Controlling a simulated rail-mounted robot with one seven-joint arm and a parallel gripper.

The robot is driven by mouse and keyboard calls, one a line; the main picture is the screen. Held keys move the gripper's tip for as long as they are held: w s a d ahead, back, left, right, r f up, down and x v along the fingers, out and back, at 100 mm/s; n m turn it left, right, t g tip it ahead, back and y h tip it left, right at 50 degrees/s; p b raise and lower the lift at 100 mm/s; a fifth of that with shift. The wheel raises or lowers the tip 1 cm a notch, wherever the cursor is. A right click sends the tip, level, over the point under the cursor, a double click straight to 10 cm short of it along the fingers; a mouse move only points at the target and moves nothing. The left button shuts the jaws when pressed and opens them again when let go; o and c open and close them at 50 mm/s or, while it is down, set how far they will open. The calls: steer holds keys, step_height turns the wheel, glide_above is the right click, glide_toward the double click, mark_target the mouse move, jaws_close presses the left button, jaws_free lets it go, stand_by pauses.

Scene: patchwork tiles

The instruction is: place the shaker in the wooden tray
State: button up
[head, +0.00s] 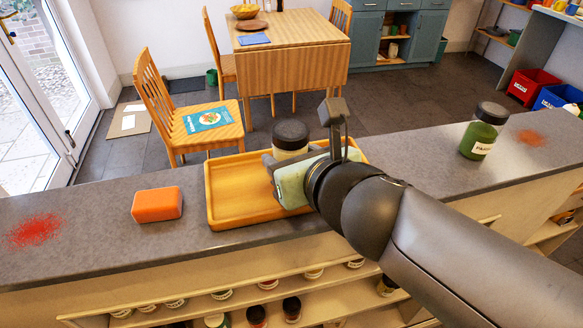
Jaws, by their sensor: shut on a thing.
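The shaker (290,137) has a dark lid and a pale body and is upright. My gripper (279,164) is shut on the shaker, and the gripper's pale green body hides its lower part. The wooden tray (226,215) is a shallow yellow-brown rectangle on the grey counter. The shaker and my gripper are over the right half of the tray in the head view. I cannot tell whether the shaker's base touches the tray floor. My arm covers the tray's right end.
An orange block (157,204) lies left of the tray. A green jar with a dark lid (482,131) stands on the counter (420,140) at the right. Red powder (36,229) and orange powder (531,138) mark the counter. The tray's left half is empty.

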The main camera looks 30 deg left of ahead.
steer(key=shift+r, duration=0.1)
steer(key=shift+f, duration=0.3)
steer(key=o, duration=1.1)
steer(key=shift+r, duration=0.15)
steer(key=shift+r+p, duration=0.3)
steer(key=shift+p, duration=0.05)
steer(key=p+v, duration=0.4)
steer(key=v, duration=0.4)
steer(key=shift+s+a+f, duration=0.1)
steer(key=shift+s, duration=0.1)
steer(key=shift+v, duration=1.9)
